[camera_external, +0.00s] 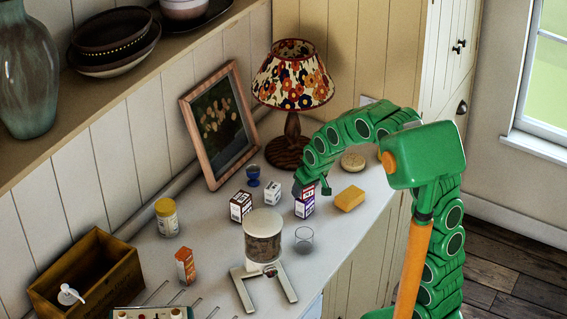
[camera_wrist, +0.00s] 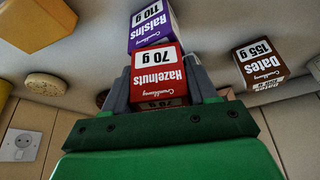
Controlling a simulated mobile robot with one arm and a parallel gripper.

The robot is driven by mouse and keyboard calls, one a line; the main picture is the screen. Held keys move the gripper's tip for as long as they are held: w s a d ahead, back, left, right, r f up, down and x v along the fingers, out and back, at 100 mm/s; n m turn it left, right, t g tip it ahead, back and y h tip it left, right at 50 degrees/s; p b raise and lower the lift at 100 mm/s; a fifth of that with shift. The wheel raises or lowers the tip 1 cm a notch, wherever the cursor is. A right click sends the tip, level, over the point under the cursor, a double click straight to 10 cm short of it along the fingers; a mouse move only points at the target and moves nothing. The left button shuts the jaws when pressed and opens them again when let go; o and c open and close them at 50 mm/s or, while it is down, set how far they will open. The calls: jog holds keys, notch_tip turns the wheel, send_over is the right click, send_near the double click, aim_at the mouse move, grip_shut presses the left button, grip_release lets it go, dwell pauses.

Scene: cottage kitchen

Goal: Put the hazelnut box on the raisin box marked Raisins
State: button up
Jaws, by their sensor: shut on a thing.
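The red hazelnut box (camera_wrist: 166,74), marked Hazelnuts 70 g, is between the two grey fingers of my gripper (camera_wrist: 160,90) in the wrist view. My gripper is shut on it. The purple raisin box (camera_wrist: 152,25), marked Raisins 110 g, shows just beyond it. In the external view the raisin box (camera_external: 304,209) stands upright on the counter, and my gripper (camera_external: 309,186) is right above it, with the hazelnut box (camera_external: 308,192) at its top. I cannot tell whether the two boxes touch.
A brown dates box (camera_external: 240,207) and a white box (camera_external: 272,193) stand to the left. A yellow sponge (camera_external: 350,198) lies close on the right. A lamp (camera_external: 291,90) stands behind.

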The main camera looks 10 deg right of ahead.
jog(key=shift+f, duration=0.15)
jog(key=o, duration=1.1)
jog(key=v, duration=1.2)
jog(key=s+d+m+g+h, duration=0.1)
jog(key=s+d+m+g, duration=0.15)
jog(key=s+d, duration=1.1)
jog(key=s+d+f+g, duration=0.1)
jog(key=s+d, duration=0.2)
jog(key=s, duration=0.2)
jog(key=s+d+f+m+g, duration=0.1)
jog(key=s+d, duration=0.2)
jog(key=s, duration=0.3)
jog(key=s+d+f+m+g, duration=0.1)
jog(key=s+d, duration=0.2)
jog(key=s, duration=0.3)
jog(key=shift+s+f+g+h, duration=0.1)
jog(key=shift+s+g+h, duration=0.15)
jog(key=shift+h, duration=0.15)
